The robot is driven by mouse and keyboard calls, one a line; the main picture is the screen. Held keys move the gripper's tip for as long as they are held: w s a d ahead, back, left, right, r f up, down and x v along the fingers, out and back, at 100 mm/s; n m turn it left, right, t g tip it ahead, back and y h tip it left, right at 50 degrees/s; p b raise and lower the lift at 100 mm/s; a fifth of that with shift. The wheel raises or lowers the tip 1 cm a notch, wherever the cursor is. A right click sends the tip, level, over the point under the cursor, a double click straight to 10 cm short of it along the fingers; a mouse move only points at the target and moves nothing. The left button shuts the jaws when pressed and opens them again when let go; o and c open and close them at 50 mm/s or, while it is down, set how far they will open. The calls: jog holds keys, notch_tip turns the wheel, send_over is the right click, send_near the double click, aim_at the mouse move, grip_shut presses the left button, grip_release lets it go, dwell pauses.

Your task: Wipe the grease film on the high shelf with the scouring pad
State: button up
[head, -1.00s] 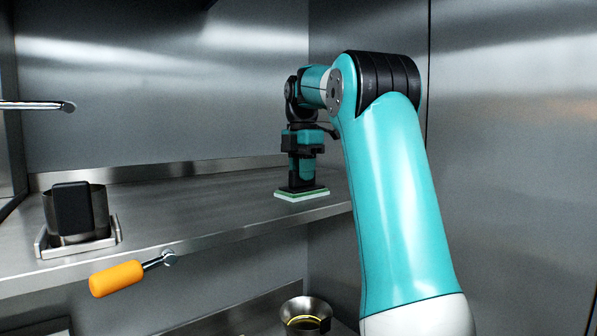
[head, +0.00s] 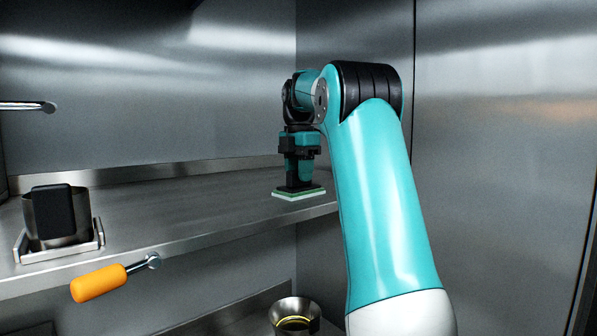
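The scouring pad (head: 299,194), a thin green slab with a pale lower edge, lies flat at the right end of the high shelf (head: 165,213), close to its front edge. It appears to rest on the shelf surface. My gripper (head: 298,181) points straight down over the pad, its dark fingers shut on the pad's top. I cannot make out a distinct grease film on the shelf; only dull reflections and faint darker patches show on the steel. Any film under the pad is hidden.
A dark metal container (head: 60,213) stands in a square holder at the shelf's left. An orange handle (head: 98,284) juts out below the shelf front. A metal rod (head: 28,106) pokes in at left. A metal bowl (head: 295,314) sits lower down. Steel walls close the back and right.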

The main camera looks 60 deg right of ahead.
jog(key=shift+f+b, duration=0.55)
jog(key=shift+f, duration=0.15)
jog(key=shift+c, duration=0.5)
grip_shut()
jog(key=shift+r+p, duration=0.6)
jog(key=shift+r, duration=1.9)
